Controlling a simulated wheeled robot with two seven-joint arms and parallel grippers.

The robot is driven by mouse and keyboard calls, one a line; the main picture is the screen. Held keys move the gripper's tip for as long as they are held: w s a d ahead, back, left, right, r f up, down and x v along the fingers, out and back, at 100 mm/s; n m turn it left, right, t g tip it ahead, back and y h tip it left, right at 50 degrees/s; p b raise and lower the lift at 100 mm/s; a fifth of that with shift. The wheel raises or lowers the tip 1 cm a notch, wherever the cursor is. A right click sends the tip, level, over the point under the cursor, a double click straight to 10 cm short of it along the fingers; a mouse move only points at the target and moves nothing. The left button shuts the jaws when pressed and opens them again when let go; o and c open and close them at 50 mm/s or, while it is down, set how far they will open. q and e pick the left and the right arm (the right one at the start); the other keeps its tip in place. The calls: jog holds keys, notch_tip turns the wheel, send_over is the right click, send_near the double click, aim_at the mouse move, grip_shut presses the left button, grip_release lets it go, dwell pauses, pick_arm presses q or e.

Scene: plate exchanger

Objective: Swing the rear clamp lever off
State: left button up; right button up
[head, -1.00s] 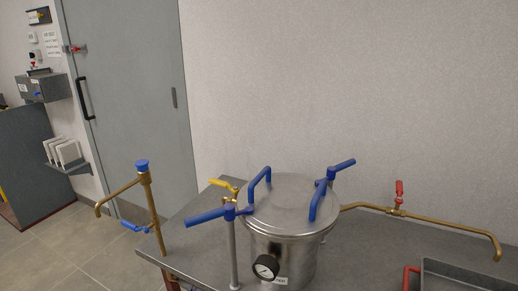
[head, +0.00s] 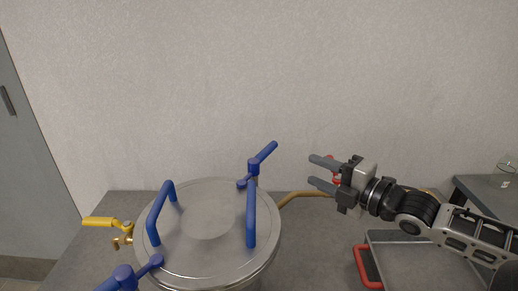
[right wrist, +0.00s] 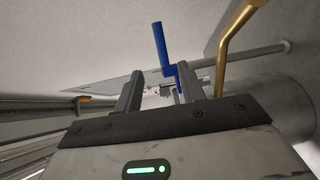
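The rear clamp lever (head: 263,158) is a blue bar at the back right of the round steel lid (head: 208,212). It slants up and to the right from its pivot, its inner end at the lid's rim. My right gripper (head: 313,170) is open and empty, to the right of the lever and apart from it, fingers pointing left. In the right wrist view the blue lever (right wrist: 160,45) shows beyond and between the open fingers (right wrist: 158,85). A second blue clamp lever (head: 125,277) is at the lid's front left, partly cut off. My left gripper is out of view.
Two blue lid handles (head: 251,215) (head: 158,210) stand up from the lid. A yellow-handled valve (head: 103,222) is at left. A brass pipe (head: 295,196) runs right behind my gripper, near a red valve handle (head: 335,168). A grey tray (head: 415,255) with a red handle (head: 362,267) lies right.

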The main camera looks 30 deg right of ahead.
aim_at(271, 152)
jog(key=x, duration=1.5)
jog(key=shift+w, duration=0.1)
jog(key=shift+d, duration=0.1)
grip_shut()
